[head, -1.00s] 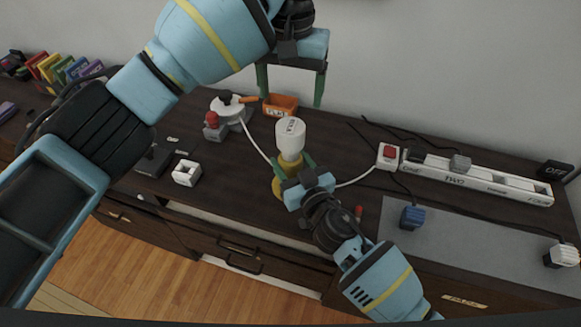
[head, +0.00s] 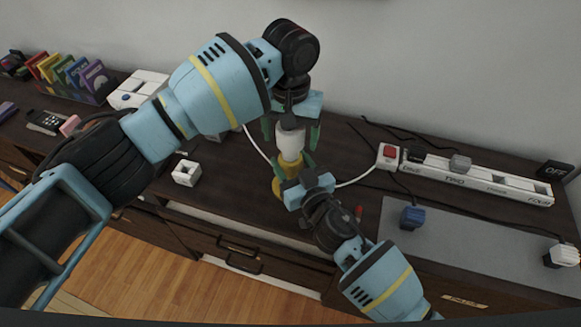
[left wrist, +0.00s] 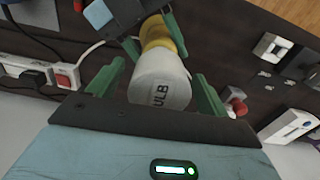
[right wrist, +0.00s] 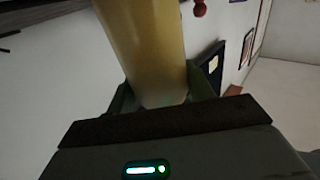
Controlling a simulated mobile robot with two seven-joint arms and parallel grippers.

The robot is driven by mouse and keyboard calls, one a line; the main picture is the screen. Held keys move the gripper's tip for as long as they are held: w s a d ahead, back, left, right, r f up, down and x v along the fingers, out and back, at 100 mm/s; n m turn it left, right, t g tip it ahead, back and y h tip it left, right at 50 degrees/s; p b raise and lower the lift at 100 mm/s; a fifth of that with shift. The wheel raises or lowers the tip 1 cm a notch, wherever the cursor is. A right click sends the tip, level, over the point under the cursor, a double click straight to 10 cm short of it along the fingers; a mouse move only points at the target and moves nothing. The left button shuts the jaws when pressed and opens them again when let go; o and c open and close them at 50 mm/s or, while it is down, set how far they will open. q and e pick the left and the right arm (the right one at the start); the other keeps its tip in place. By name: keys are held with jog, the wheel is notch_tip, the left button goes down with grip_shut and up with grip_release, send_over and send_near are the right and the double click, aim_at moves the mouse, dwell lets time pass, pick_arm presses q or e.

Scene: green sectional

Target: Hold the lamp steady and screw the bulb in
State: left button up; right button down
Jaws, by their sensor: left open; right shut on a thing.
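My left gripper (head: 291,132) is open above the bulb, one green finger on each side. In the left wrist view, gaps show beside the bulb between the fingers (left wrist: 157,88). My right gripper (head: 294,176) is shut on the lamp's yellow stem below the bulb. The right wrist view shows the stem (right wrist: 145,45) between its fingers.
A white power strip (head: 480,181) with a red switch (head: 388,151) lies to the right. A white block (head: 186,173) is left of the lamp. Cables cross the desk.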

pick_arm(q)
jog(key=shift+f, duration=0.3)
jog(key=c, duration=1.2)
jog(key=o, duration=1.2)
notch_tip(320, 180, up, 12)
jog(key=shift+r, duration=0.1)
pick_arm(e)
jog(key=shift+c, duration=2.4)
grip_release()
